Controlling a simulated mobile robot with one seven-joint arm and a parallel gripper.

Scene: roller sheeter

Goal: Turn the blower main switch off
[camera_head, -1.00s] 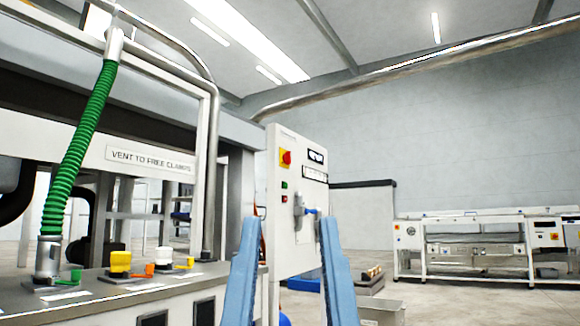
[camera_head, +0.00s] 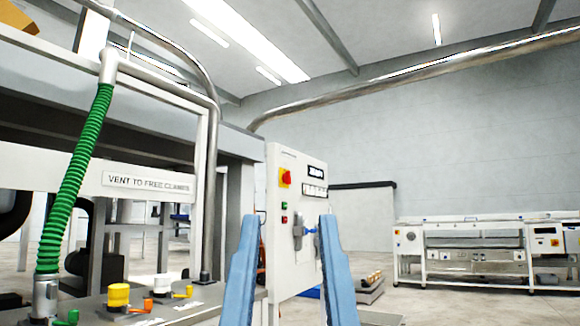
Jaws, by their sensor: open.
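A white control cabinet (camera_head: 290,262) stands in the middle of the view. On its upper left face is a red rotary switch on a yellow plate (camera_head: 285,177). Below it are a small green button (camera_head: 284,206) and a small red button (camera_head: 284,219). I cannot read which control is the blower main switch. My gripper (camera_head: 282,222) shows as two blue fingers, open and empty, in front of the cabinet. The fingers hide parts of its lower edges.
A machine with a green hose (camera_head: 75,180) and yellow, white and orange valves stands at left. Its sign (camera_head: 148,183) reads "VENT TO FREE CLAMPS". A white machine (camera_head: 475,250) stands at far right. Floor between it and the cabinet is largely clear.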

